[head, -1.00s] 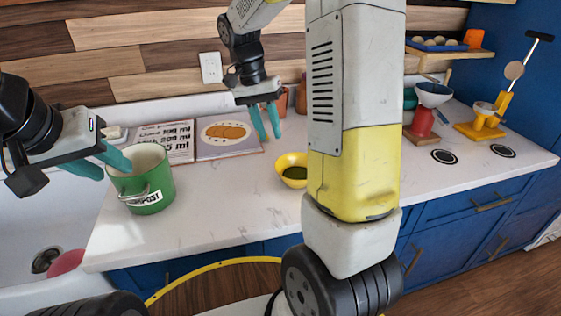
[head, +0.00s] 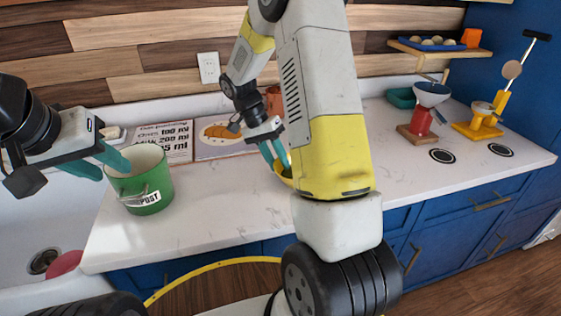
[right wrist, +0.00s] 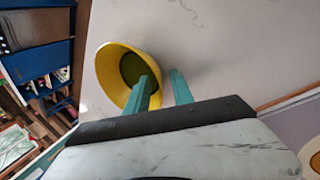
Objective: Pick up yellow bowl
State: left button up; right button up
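In the head view only a sliver of the bowl (head: 285,179) shows, the rest hidden behind my right arm and gripper. My right gripper (head: 279,160) is at the bowl. In the right wrist view the gripper (right wrist: 161,82) has its fingers apart, one over the bowl's inside and the other outside its rim, over the counter. Whether either finger touches the bowl cannot be told.
The green pot (head: 148,185) labelled "POST" stands at the left of the white counter (head: 215,215). A red-based funnel stand (head: 421,121) and a yellow grinder (head: 480,122) stand at the right. The counter's front middle is clear.

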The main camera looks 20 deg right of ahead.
grip_shut()
dwell(1.4)
